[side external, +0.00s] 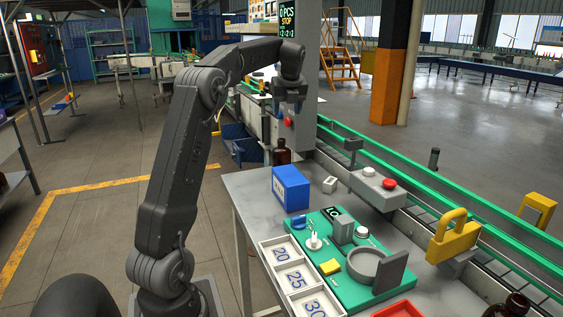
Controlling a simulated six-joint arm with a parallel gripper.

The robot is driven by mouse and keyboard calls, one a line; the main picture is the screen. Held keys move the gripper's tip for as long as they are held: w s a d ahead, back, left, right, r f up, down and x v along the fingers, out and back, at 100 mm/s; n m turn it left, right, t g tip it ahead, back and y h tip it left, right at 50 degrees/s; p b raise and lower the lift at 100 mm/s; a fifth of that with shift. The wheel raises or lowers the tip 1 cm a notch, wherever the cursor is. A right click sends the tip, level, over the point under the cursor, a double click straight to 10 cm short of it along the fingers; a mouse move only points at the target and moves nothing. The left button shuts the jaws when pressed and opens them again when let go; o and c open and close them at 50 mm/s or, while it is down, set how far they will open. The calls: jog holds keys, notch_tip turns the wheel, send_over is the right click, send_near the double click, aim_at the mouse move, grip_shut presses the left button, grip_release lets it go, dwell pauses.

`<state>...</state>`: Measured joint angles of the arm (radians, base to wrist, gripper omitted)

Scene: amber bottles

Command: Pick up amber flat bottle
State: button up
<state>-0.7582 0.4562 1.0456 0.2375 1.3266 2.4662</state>
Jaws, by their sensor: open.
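An amber bottle (281,153) with a dark cap stands upright at the far end of the grey table, behind a blue box. Its lower part is hidden by the box. A second amber bottle (512,305) shows at the bottom right corner, cut off by the frame. I cannot tell from their shapes which one is flat. My gripper (289,109) points down, open and empty. In the picture it is above the far bottle, apart from it. Its fingers are small and dark here.
The blue box (291,188) stands near the far bottle. A green board (345,287) with small fixtures and white numbered trays (268,243) take up the table's front. A control box with a red button (378,187) and a green-railed conveyor (430,180) run along the right.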

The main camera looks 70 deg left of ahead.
aim_at(282, 139)
jog(key=x, duration=1.4)
jog(key=shift+s+a+r, duration=0.1)
jog(key=shift+s+a, duration=0.05)
jog(key=shift+a, duration=0.05)
grip_shut()
